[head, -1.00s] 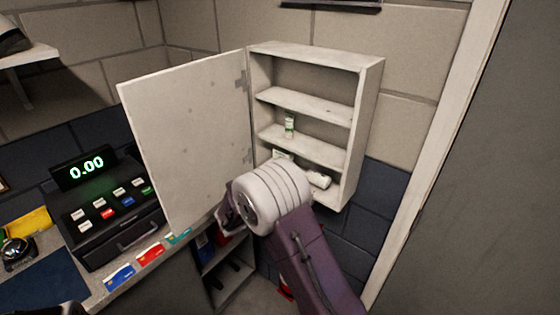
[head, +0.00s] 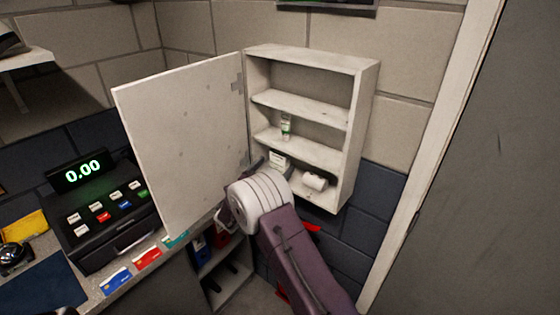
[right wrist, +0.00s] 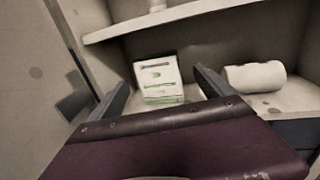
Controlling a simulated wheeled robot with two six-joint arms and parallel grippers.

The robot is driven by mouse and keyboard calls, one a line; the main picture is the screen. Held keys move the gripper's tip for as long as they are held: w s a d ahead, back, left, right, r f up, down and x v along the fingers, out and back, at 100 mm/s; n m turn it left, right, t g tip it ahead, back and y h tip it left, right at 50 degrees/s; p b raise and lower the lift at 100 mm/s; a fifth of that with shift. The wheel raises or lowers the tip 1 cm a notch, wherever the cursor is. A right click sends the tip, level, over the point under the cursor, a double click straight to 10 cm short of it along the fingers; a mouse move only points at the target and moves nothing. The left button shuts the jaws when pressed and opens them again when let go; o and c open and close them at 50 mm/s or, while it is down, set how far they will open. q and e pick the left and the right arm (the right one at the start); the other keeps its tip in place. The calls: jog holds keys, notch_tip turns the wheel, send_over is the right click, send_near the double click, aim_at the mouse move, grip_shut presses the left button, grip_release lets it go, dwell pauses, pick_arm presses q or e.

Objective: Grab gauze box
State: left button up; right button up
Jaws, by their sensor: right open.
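The gauze box appears to be the small white box with green print (right wrist: 158,78), upright on the bottom shelf of the open wall cabinet. It also shows in the head view (head: 279,160), just beyond my right wrist. My right gripper (right wrist: 159,88) is open and empty. In the right wrist view its two fingers stand to the left and right of the box, pointing into the cabinet and apart from it. In the head view my right wrist partly covers the gripper (head: 254,164). My left gripper is not clearly in view.
A white roll (right wrist: 255,77) lies right of the box on the same shelf. A small tube (head: 286,127) stands on the shelf above (head: 300,150). The open cabinet door (head: 185,140) is close on the left. A cash register (head: 105,210) and cards sit on the counter.

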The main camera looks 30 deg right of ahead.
aim_at(277, 154)
jog(key=p+x, duration=0.1)
jog(key=x, duration=0.3)
jog(key=shift+w, duration=0.1)
jog(key=shift+w+d+f, duration=0.1)
jog(key=shift+w+d, duration=0.05)
jog(key=shift+d, duration=0.15)
jog(key=shift+a, duration=0.15)
jog(key=c, duration=1.4)
jog(key=shift+o, duration=0.2)
jog(key=shift+r, duration=0.35)
jog(key=r, duration=0.1)
jog(key=a+r+b, duration=0.1)
jog(key=shift+s+r, duration=0.3)
jog(key=shift+r, duration=0.05)
jog(key=b+v, duration=0.3)
jog(key=v, duration=1.2)
jog(key=shift+s+a, duration=0.25)
jog(key=shift+a, duration=0.05)
jog(key=shift+s+a+r, duration=0.1)
jog(key=shift+s+a, duration=0.25)
jog(key=shift+a, duration=0.05)
